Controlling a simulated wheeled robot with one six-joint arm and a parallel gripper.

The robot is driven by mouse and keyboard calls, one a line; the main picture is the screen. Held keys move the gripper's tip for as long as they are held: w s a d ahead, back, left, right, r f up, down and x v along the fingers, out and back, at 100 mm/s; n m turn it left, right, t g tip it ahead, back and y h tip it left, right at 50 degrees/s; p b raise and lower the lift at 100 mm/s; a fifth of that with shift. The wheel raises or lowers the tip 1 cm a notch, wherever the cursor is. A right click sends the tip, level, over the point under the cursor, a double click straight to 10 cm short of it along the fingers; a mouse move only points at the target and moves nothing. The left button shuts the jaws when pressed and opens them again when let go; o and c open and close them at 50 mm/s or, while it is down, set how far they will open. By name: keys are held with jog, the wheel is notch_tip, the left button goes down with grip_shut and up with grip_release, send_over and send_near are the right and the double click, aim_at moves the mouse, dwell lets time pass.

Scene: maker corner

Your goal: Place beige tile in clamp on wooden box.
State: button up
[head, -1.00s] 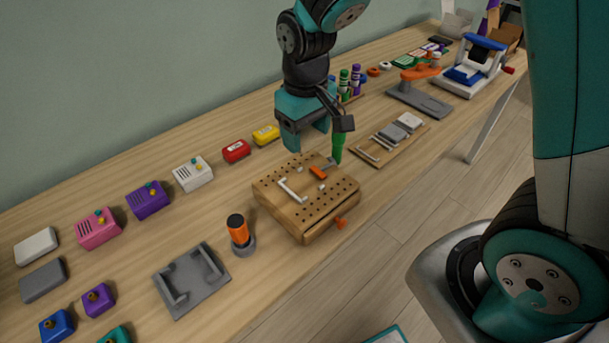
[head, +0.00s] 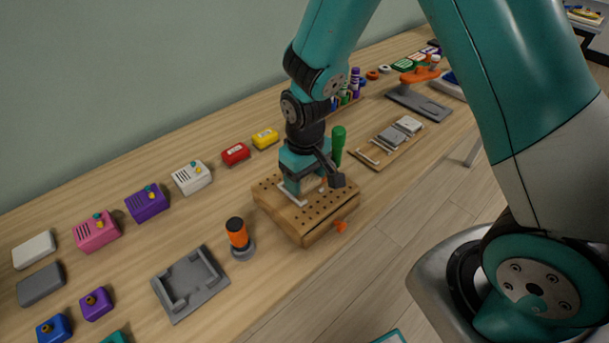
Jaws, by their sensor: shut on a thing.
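The wooden box (head: 326,208) with a holed top stands on the bench, an orange knob (head: 341,226) on its front side. A white angled fence (head: 291,197) of the clamp shows on its top; the orange clamp part is hidden behind my gripper. My gripper (head: 293,187) points down at the box top, its fingertips close beside the fence. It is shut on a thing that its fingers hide. I cannot make out the beige tile apart from the fingers, nor whether it touches the box.
A green-handled tool (head: 338,143) stands upright behind the box. A tile board (head: 388,143) lies to the right. Coloured boxes line the back left. Bare bench lies between them.

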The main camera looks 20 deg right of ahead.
aim_at(305, 179)
jog(key=shift+f+b, duration=0.3)
jog(key=shift+f, duration=0.3)
jog(key=o, duration=1)
jog(key=shift+s, duration=0.1)
jog(key=shift+d+f, duration=0.1)
notch_tip(305, 179, up, 12)
jog(key=s+a+r+n+y, duration=0.1)
jog(key=s+r, duration=0.3)
jog(key=s, duration=0.2)
jog(key=s+a+r+n+y, duration=0.1)
jog(key=s+a+r, duration=0.1)
jog(key=s+r, duration=0.2)
jog(key=s+a+r+n+y, duration=0.1)
jog(key=s+r, duration=0.3)
jog(key=s, duration=0.4)
jog(key=shift+s+a+y+p, duration=0.2)
jog(key=shift+a+y+p, duration=0.15)
jog(key=shift+a+y, duration=0.2)
